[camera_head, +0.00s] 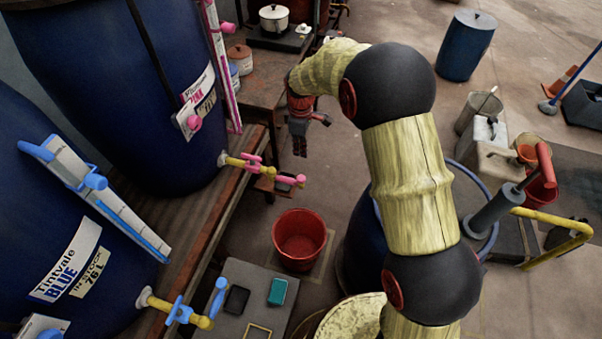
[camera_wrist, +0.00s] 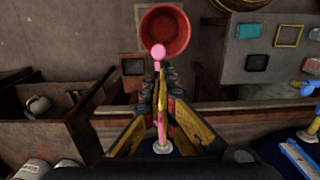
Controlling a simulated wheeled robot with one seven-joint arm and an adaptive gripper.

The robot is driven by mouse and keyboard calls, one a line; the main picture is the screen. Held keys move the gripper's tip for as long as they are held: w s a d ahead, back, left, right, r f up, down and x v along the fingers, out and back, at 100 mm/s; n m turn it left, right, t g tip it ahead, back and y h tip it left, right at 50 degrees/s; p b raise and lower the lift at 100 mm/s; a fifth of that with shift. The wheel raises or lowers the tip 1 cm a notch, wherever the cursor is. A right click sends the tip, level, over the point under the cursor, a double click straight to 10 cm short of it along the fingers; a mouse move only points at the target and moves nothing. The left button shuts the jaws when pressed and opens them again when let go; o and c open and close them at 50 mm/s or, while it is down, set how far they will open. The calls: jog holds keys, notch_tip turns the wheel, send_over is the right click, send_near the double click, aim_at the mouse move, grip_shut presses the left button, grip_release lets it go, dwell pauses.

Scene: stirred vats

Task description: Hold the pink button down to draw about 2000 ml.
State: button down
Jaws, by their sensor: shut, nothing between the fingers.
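The pink button (camera_head: 194,122) is a round knob on a small white box on the side of the dark blue vat (camera_head: 135,70) labelled pink. My gripper (camera_head: 299,152) is shut and empty, pointing down to the right of that vat, apart from the button. The pink-handled tap (camera_head: 248,163) juts from the vat's foot, below and left of my gripper. In the wrist view, my fingertips (camera_wrist: 159,72) show over the tap, whose pink knob (camera_wrist: 158,50) appears just beyond them. A red bucket (camera_head: 299,240) stands on the floor below; the wrist view shows it empty.
A second vat (camera_head: 40,220), labelled blue, has a blue tap (camera_head: 185,312) at lower left. A wooden bench with pots (camera_head: 273,18) stands behind my gripper. Cans and a red funnel crowd the right. Open floor lies beyond my arm.

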aim_at(301, 179)
notch_tip(301, 179, down, 14)
jog(key=b, duration=0.3)
jog(key=shift+b, duration=0.4)
jog(key=shift+f, duration=0.1)
